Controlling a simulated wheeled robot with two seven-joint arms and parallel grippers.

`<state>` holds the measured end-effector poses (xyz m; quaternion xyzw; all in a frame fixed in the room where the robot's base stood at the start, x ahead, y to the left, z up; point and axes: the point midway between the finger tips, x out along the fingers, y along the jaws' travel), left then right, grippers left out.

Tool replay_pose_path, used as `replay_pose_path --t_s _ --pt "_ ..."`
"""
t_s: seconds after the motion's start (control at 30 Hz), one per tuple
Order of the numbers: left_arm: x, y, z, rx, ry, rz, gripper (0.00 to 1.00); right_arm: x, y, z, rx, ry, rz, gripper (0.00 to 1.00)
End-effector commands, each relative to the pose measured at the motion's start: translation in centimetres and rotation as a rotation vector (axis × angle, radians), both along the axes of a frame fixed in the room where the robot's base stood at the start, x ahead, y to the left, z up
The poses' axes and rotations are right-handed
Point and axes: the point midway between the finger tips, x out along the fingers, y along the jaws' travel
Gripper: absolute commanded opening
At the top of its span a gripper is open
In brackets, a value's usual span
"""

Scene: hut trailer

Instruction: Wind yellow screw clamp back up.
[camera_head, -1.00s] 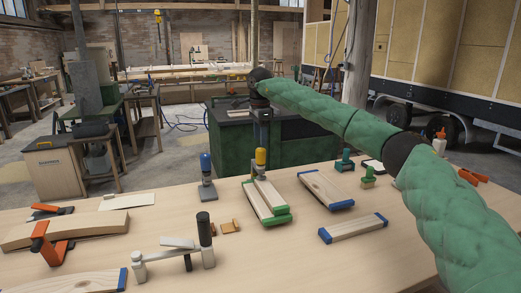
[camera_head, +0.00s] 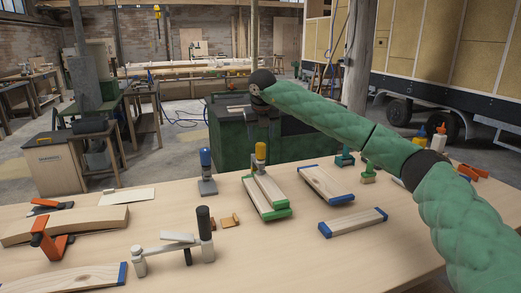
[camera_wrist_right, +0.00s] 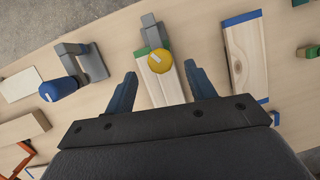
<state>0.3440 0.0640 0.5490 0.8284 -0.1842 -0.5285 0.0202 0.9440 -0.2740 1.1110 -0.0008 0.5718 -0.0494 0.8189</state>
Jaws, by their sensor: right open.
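The yellow screw clamp (camera_head: 260,151) stands upright at the end of a pair of green-ended boards (camera_head: 267,195) on the workbench. Its round yellow handle also shows in the right wrist view (camera_wrist_right: 160,62). My right gripper (camera_wrist_right: 162,73) is open and empty, its two dark fingers on either side of the view. The yellow handle shows between and just beyond the fingertips, apart from them. In the head view the right gripper (camera_head: 263,128) hangs above the yellow handle, dark against the green cabinet. My left gripper is not in view.
A blue-handled clamp (camera_head: 206,165) stands just left of the yellow one. Blue-ended boards (camera_head: 326,186) lie to the right. A black-handled clamp (camera_head: 205,225) and an orange clamp (camera_head: 43,240) are at the front left. The bench middle front is clear.

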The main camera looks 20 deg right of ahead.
Motion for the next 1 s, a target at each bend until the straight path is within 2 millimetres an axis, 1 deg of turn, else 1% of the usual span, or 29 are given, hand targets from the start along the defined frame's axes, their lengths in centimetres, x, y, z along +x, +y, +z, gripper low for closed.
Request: replay_pose_path --t_s 0.1,0.23,0.33,0.47,0.57,0.67,0.8,1.0 --pt "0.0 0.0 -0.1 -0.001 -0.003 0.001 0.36 -0.2 0.0 0.0 0.034 -0.030 -0.094 0.55" --pt "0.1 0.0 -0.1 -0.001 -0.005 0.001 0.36 -0.3 0.0 0.0 0.050 -0.045 -0.142 0.55" --pt "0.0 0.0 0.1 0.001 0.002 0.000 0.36 0.0 -0.1 -0.5 0.052 -0.047 -0.149 0.55" --pt "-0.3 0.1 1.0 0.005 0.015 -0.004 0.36 0.5 -0.2 -1.9 0.053 -0.046 -0.148 0.55" --pt "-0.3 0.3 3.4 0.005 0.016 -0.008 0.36 1.1 -0.3 -3.4 0.052 -0.044 -0.147 0.55" --pt "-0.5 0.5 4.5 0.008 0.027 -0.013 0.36 1.6 -0.5 -4.7 0.050 -0.046 -0.146 0.55" --pt "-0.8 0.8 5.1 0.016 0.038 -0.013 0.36 2.2 -0.6 -6.1 0.052 -0.046 -0.146 0.55" --pt "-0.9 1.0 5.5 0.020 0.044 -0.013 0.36 2.6 -0.6 -7.0 0.052 -0.047 -0.145 0.55"
